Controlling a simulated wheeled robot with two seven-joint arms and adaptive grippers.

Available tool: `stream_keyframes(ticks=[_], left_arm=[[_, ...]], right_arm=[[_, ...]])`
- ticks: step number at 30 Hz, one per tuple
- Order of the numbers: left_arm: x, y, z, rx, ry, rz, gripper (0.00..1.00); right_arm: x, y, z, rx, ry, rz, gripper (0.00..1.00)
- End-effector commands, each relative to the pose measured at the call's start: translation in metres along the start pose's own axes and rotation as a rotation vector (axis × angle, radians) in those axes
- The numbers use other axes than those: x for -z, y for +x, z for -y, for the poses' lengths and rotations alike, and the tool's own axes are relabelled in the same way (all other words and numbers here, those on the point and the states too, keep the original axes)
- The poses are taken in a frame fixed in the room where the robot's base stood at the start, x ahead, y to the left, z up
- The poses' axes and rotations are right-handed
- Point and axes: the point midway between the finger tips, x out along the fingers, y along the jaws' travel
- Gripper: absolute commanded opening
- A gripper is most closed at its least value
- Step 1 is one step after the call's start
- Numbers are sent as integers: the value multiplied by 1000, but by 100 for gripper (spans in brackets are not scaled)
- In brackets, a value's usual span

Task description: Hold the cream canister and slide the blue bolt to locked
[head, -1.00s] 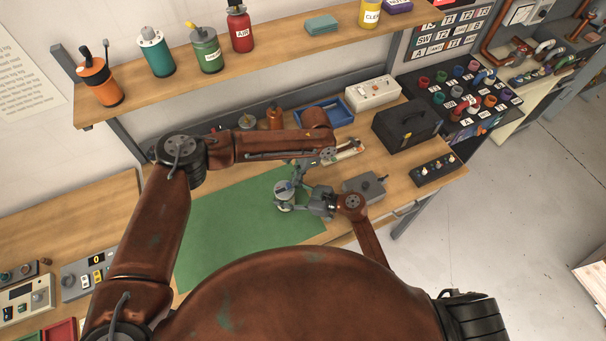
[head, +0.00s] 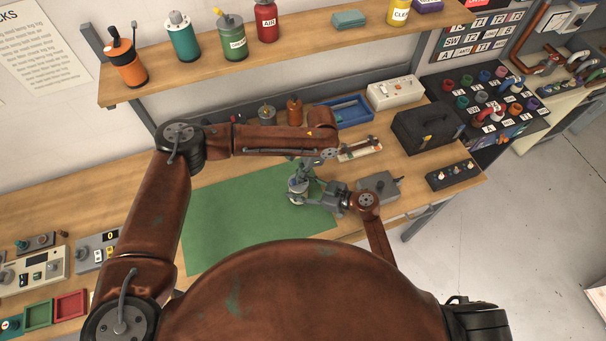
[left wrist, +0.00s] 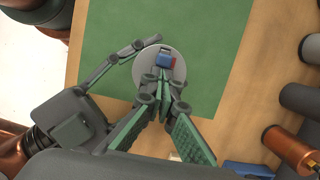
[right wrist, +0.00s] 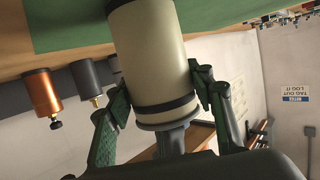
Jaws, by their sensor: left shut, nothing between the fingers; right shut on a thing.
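The cream canister (right wrist: 150,60) fills the middle of the right wrist view, with dark bands and a grey end. In the head view the canister (head: 296,199) stands at the green mat's right edge, mostly covered by my grippers. My right gripper (head: 322,200) is shut around its side. The left wrist view looks down on its round grey top (left wrist: 146,72), which carries the small blue bolt (left wrist: 164,61) with a red mark beside it. My left gripper (left wrist: 163,96) is shut and empty, its tips at the bolt's near side; whether they touch it is unclear.
The green mat (head: 235,225) is bare to the left. A grey box (head: 378,186) stands close right of my right gripper. A black case (head: 425,128), a blue tray (head: 350,108) and an orange canister (head: 294,110) stand behind. A shelf (head: 300,52) with bottles runs above.

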Motion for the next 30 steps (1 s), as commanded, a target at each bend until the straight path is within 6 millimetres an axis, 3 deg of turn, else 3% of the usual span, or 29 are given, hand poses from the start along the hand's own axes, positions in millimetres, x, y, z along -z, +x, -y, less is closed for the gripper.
stream_keyframes(ticks=[7, 14, 21, 30], left_arm=[[4, 0, 1, -1, -2, 7, 0], [43, -10, -1, -1, 0, 2, 0], [41, -67, 0, 1, 1, 0, 0], [41, -106, 0, 0, 0, 1, 0]], right_arm=[[-2, -2, -4, -9, 2, 2, 14], [-1, -2, -2, -6, 1, 2, 14], [-1, -1, -2, -4, 1, 2, 14], [-1, -1, -1, -3, 1, 2, 14]])
